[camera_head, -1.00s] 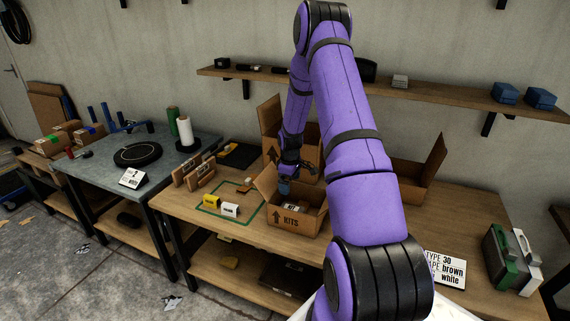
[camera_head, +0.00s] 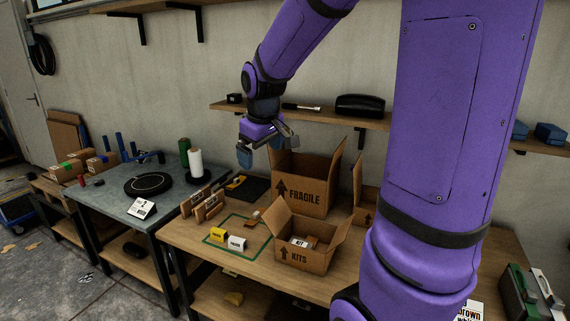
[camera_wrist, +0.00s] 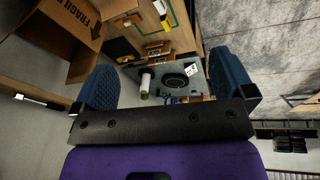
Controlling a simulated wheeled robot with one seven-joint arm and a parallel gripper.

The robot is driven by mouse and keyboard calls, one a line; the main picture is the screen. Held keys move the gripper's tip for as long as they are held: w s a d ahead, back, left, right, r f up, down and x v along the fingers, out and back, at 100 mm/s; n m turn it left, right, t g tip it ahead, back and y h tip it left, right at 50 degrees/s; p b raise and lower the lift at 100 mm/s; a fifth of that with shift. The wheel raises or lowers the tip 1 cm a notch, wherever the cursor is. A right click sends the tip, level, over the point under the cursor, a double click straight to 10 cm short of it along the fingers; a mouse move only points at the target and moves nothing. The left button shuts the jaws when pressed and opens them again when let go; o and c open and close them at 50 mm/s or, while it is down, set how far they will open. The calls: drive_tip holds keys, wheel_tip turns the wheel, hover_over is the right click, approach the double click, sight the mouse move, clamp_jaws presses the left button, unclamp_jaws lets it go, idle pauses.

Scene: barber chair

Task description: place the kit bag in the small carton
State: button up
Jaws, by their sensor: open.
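The small carton (camera_head: 304,258), marked KITS, stands open on the wooden bench with its flaps spread. A kit bag (camera_head: 299,242) with a white label reading KIT lies inside it, below the rim; the carton walls hide its lower part. My gripper (camera_head: 260,149) is up in the air, above and left of the carton and clear of it. Its blue finger pads are wide apart with nothing between them, as the wrist view (camera_wrist: 165,86) also shows. The kit bag and the small carton cannot be made out in the wrist view.
A larger open carton marked FRAGILE (camera_head: 298,190) stands behind the small one. A grey table (camera_head: 118,186) holds a black disc and rolls. A wall shelf (camera_head: 330,116) runs behind my arm.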

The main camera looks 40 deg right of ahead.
drive_tip(key=s+a+r, duration=0.2)
drive_tip(key=s+a, duration=0.1)
drive_tip(key=s, duration=0.3)
drive_tip(key=s+a+r+m+t, duration=0.1)
drive_tip(key=s+a+r, duration=0.1)
drive_tip(key=s+a, duration=0.2)
drive_tip(key=s+a+r+t+y, duration=0.1)
drive_tip(key=s+a, duration=0.3)
drive_tip(key=s, duration=0.6)
drive_tip(key=shift+s+r+m, duration=0.2)
drive_tip(key=shift+r+m, duration=0.2)
drive_tip(key=shift+r, duration=0.45)
